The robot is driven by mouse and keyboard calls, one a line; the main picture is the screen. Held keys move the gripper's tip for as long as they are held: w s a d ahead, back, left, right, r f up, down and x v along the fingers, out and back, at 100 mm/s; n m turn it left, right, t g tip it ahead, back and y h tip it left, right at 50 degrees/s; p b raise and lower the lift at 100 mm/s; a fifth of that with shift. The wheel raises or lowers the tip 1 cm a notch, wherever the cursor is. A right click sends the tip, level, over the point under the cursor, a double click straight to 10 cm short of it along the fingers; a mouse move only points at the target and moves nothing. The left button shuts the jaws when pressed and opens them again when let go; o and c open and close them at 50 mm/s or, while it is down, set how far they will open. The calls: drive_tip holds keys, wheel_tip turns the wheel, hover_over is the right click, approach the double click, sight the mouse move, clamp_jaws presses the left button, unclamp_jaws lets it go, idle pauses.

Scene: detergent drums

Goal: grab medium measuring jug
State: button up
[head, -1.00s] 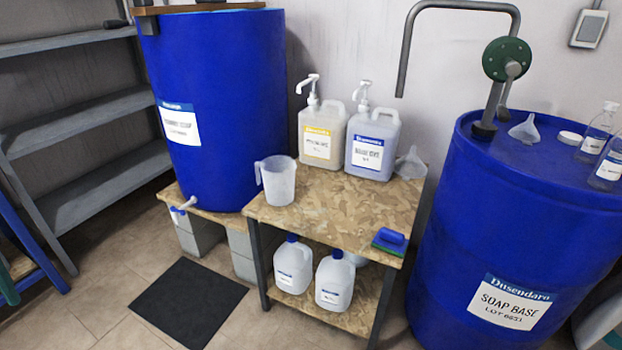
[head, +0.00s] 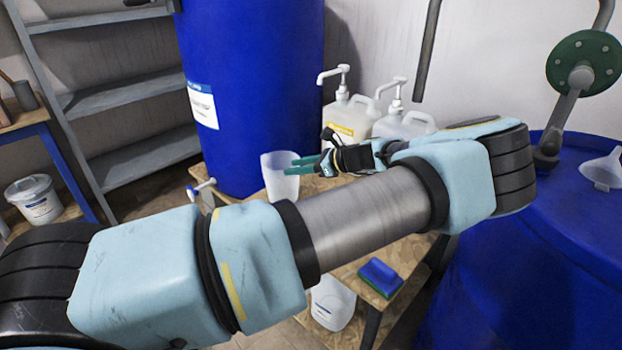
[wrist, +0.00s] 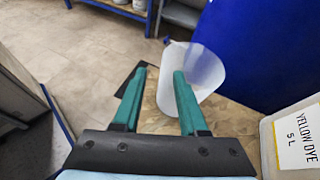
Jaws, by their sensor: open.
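A translucent white measuring jug (head: 277,182) stands upright on the chipboard table, near its left edge beside the big blue drum. In the wrist view the jug (wrist: 205,72) lies ahead and to the right, partly behind the right finger. My gripper (head: 303,166) has green fingers, spread apart with nothing held. In the head view its tips overlap the jug's right side; I cannot tell whether they touch it. In the wrist view my gripper (wrist: 159,72) has table and floor showing between the fingers.
Pump bottles, one yellow-labelled (head: 345,118) and one beside it (head: 400,124), stand behind my gripper. A blue drum (head: 255,80) stands at the back left, another (head: 560,240) at the right. A blue and green sponge (head: 380,277) lies at the table's front.

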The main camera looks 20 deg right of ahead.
sight(267, 170)
drive_tip(key=p+x, duration=0.1)
drive_tip(key=x, duration=0.2)
drive_tip(key=p+x, duration=0.1)
drive_tip(key=x, duration=0.1)
drive_tip(key=p+x, duration=0.1)
drive_tip(key=x, duration=0.2)
drive_tip(key=shift+w+d+f, duration=0.1)
drive_tip(key=shift+w+f, duration=0.1)
drive_tip(key=shift+w, duration=0.3)
drive_tip(key=shift+w+f, duration=0.2)
drive_tip(key=shift+c, duration=0.2)
clamp_jaws()
idle(0.8)
